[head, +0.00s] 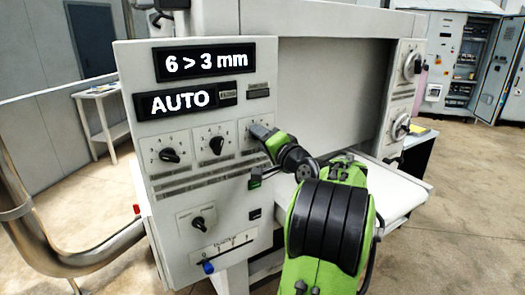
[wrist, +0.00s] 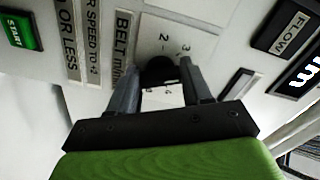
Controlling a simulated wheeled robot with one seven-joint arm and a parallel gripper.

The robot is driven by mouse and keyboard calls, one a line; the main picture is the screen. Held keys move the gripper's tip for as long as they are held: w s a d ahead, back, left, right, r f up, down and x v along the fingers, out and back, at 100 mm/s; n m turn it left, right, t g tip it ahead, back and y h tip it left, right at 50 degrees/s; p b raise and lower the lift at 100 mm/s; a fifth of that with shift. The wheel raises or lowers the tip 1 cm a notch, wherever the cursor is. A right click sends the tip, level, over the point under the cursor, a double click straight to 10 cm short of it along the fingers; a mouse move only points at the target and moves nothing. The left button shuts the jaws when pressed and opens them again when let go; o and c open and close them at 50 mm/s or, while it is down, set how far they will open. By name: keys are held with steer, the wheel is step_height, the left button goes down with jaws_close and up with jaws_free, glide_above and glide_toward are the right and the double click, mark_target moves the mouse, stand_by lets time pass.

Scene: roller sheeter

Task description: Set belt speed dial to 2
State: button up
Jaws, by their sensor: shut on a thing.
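The belt speed dial is the rightmost of three dials in a row on the white control panel, and its white plate (head: 246,124) shows in the head view. My gripper (head: 264,134) covers most of that dial there. In the wrist view the dial's black knob (wrist: 158,70) sits between my gripper's two grey fingers (wrist: 160,78), which are shut on it. The label beginning "BELT" (wrist: 123,40) lies to the left of it. The numbers 2 and 3 show just above the knob. The knob's pointer is hidden, so I cannot tell its setting.
Two other dials (head: 170,154) (head: 216,144) stand to the left. Displays above read "6 > 3 mm" (head: 206,60) and "AUTO" (head: 178,100). A lower dial (head: 198,222) and a blue-knobbed lever (head: 208,267) are below. A green START button (wrist: 20,32) shows in the wrist view.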

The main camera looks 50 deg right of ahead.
steer(key=shift+s+d+f+n+b, duration=0.1)
steer(key=shift+f+n+b, duration=0.05)
steer(key=shift+n+b, duration=1.95)
steer(key=shift+w+d+f+n+b, duration=0.1)
steer(key=shift+n+b, duration=1.2)
steer(key=shift+n, duration=1.45)
steer(key=shift+s+d+f+n+b, duration=0.1)
steer(key=shift+f+n+b, duration=0.05)
steer(key=shift+n+b, duration=1.95)
steer(key=shift+n+p, duration=0.35)
steer(key=shift+n, duration=0.2)
steer(key=o, duration=1.1)
steer(key=shift+r, duration=0.1)
steer(key=shift+c, duration=0.2)
